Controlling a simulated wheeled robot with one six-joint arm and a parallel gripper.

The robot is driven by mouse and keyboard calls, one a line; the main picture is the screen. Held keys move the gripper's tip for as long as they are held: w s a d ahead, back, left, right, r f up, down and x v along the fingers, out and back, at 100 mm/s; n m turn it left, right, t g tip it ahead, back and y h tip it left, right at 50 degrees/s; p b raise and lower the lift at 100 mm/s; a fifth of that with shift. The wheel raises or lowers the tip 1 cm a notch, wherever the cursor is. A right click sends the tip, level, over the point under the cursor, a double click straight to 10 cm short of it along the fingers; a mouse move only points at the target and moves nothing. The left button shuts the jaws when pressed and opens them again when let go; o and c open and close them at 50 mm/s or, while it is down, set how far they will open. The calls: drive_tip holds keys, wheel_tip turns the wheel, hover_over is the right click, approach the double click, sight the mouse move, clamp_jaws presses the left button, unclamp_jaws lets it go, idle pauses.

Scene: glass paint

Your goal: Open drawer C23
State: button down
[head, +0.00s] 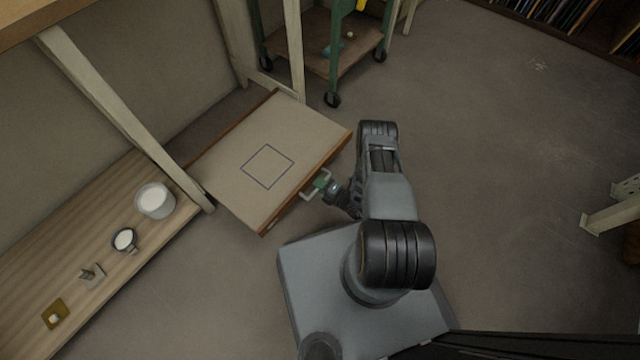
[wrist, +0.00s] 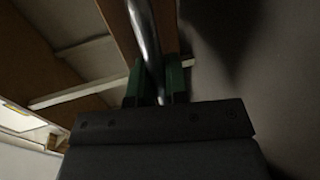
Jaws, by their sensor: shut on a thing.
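A drawer (head: 230,150) with a pale flat inside and brown wooden edges stands out from under the bench in the head view. A blue square outline is marked on its pale surface. No label reading C23 is legible. A pale bar handle (head: 308,193) sits on its front edge. My gripper (head: 320,184), with green fingertips, is shut on this handle. In the wrist view the shiny metal handle (wrist: 143,30) runs between the green fingers (wrist: 156,82). My gripper hides part of the handle.
A wooden shelf (head: 60,245) at left holds a white pot (head: 155,201), a small cup (head: 124,240) and small items. A green wheeled cart (head: 335,60) stands beyond the drawer. A bench leg (head: 125,115) is close to the drawer's left.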

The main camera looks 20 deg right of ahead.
drive_tip(key=shift+s+a+f, duration=0.1)
drive_tip(key=shift+s+a, duration=0.2)
drive_tip(key=shift+s, duration=0.1)
drive_tip(key=c, duration=1.4)
unclamp_jaws()
drive_tip(key=shift+o, duration=1.3)
drive_tip(key=shift+w+d, duration=0.15)
drive_tip(key=shift+d, duration=0.05)
